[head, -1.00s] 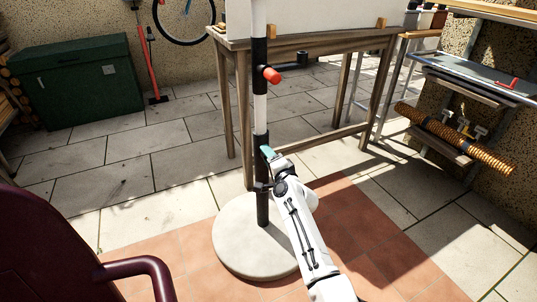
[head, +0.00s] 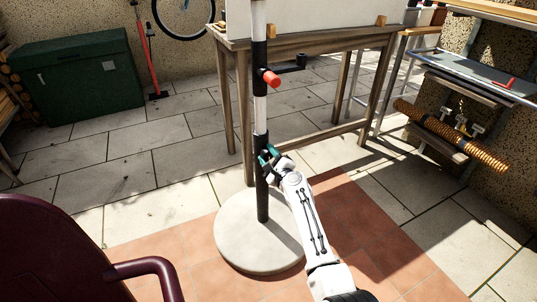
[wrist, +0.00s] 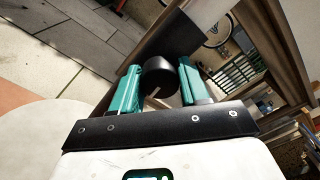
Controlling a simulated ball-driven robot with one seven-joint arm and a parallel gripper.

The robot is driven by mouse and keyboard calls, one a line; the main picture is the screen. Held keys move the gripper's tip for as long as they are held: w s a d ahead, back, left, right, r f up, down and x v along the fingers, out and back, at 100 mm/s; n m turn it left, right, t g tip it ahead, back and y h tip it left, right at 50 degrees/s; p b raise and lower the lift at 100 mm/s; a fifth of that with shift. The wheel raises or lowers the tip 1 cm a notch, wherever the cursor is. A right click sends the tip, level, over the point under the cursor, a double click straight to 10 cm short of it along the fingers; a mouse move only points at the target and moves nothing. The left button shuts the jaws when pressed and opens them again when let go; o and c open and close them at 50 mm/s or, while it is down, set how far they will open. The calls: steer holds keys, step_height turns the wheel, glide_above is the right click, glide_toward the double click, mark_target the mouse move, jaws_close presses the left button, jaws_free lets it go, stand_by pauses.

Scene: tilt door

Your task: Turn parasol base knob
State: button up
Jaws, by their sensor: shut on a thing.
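The parasol base is a round pale stone disc (head: 238,236) on the tiles, with a black upright tube (head: 263,207) rising from it. A black round knob (wrist: 160,76) sits at the side of the tube. In the wrist view it lies between the two teal fingers of my gripper (wrist: 163,84), which is shut on it. A small light mark shows on the knob's face. In the head view my gripper (head: 268,158) is at the tube's right side, and the fingers largely hide the knob.
A red-ended crank handle (head: 272,78) sticks out higher on the pole. A wooden table (head: 300,131) stands close behind. A dark red armchair (head: 55,250) is at front left, a green chest (head: 75,81) at back left, shelves (head: 478,82) at right.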

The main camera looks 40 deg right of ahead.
steer(key=shift+a+m, duration=0.2)
steer(key=shift+m, duration=0.3)
steer(key=shift+w, duration=0.1)
steer(key=o, duration=1)
steer(key=shift+o, duration=0.2)
steer(key=shift+s+r+p, duration=0.1)
steer(key=shift+s+p, duration=0.4)
steer(key=shift+s, duration=0.1)
steer(key=p+v, duration=0.3)
steer(key=v, duration=0.6)
steer(key=shift+s+a, duration=0.2)
steer(key=shift+s, duration=0.15)
